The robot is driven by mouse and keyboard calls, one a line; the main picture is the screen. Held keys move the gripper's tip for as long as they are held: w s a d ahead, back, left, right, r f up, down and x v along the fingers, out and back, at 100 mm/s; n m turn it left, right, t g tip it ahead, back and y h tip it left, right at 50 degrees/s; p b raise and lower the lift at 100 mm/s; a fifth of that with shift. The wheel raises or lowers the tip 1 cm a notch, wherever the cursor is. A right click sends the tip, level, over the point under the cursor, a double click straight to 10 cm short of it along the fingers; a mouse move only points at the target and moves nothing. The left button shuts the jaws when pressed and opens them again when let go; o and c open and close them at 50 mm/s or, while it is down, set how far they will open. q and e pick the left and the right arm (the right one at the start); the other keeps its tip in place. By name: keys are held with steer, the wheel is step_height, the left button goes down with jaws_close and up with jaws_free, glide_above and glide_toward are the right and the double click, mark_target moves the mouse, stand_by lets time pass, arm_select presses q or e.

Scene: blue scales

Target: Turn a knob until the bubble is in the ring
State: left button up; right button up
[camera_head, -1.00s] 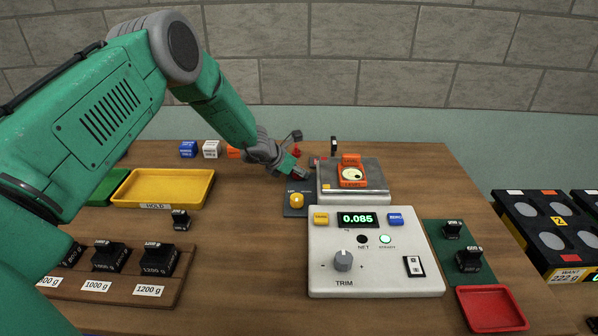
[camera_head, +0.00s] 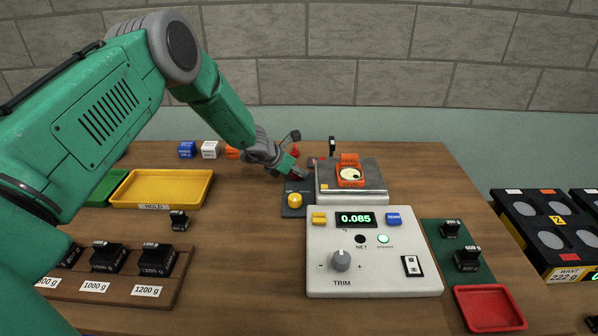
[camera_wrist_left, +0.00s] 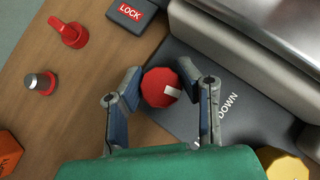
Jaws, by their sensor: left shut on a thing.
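The orange level (camera_head: 349,161) stands on the grey scale pan (camera_head: 372,170) and has a pale round vial (camera_head: 350,175). A dark mark shows in the vial, but it is too small to tell how the bubble sits against the ring. My left gripper (camera_head: 303,173) is at the left side of the pan. In the left wrist view, my left gripper (camera_wrist_left: 163,88) is shut on a red knob (camera_wrist_left: 161,87) with a white mark. The knob is on a dark plate (camera_wrist_left: 185,118) lettered DOWN. My right gripper is not in view.
A yellow knob (camera_head: 295,201) is close in front of my left gripper. The white console (camera_head: 330,280) reads 0.085 and has a grey TRIM knob (camera_head: 341,260). A LOCK label (camera_wrist_left: 131,12) and a red lever (camera_wrist_left: 70,33) are beside the dark plate.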

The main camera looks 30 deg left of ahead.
arm_select(q)
steer(key=shift+w+a+r, duration=0.15)
steer(key=shift+a+r, duration=0.1)
steer(key=shift+r, duration=0.05)
steer(key=o, duration=1.1)
steer(key=shift+o, duration=0.4)
steer(key=shift+s, duration=0.3)
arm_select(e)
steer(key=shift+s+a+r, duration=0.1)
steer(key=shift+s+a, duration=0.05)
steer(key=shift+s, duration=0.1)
arm_select(q)
steer(key=shift+f, duration=0.1)
steer(key=v, duration=1.2)
steer(key=shift+a, duration=0.1)
